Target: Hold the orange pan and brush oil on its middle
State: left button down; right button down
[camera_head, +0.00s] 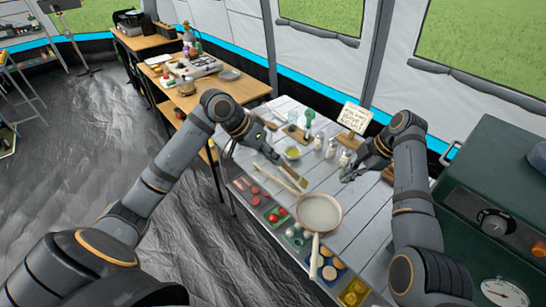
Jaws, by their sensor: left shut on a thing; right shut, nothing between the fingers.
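The pan (320,210) lies on the white plank table, with a cream inside, a thin darker rim and its pale handle (314,257) pointing to the front edge. My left gripper (272,158) is over the left side of the table, shut on what looks like the brush (288,178), a thin pale stick slanting down right towards the pan. The brush is apart from the pan. A small bowl of yellow oil (292,153) stands right of the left gripper. My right gripper (346,178) is shut and empty, above and right of the pan.
Food bins (281,223) line the table's front edge. Several small shakers (331,149) and a sign (353,117) stand at the back. A green grill (490,190) blocks the far right. Bare planks (365,215) are free right of the pan.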

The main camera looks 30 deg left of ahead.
jog(key=s+f+g, duration=0.3)
jog(key=s+f, duration=0.2)
jog(key=s, duration=0.1)
send_over(328, 226)
jog(key=w+d, duration=0.1)
jog(key=shift+n, duration=0.3)
jog(key=shift+f, duration=2.2)
jog(key=shift+w+f, duration=0.1)
jog(key=shift+f, duration=2.35)
jog(key=shift+f, duration=0.85)
dwell(1.1)
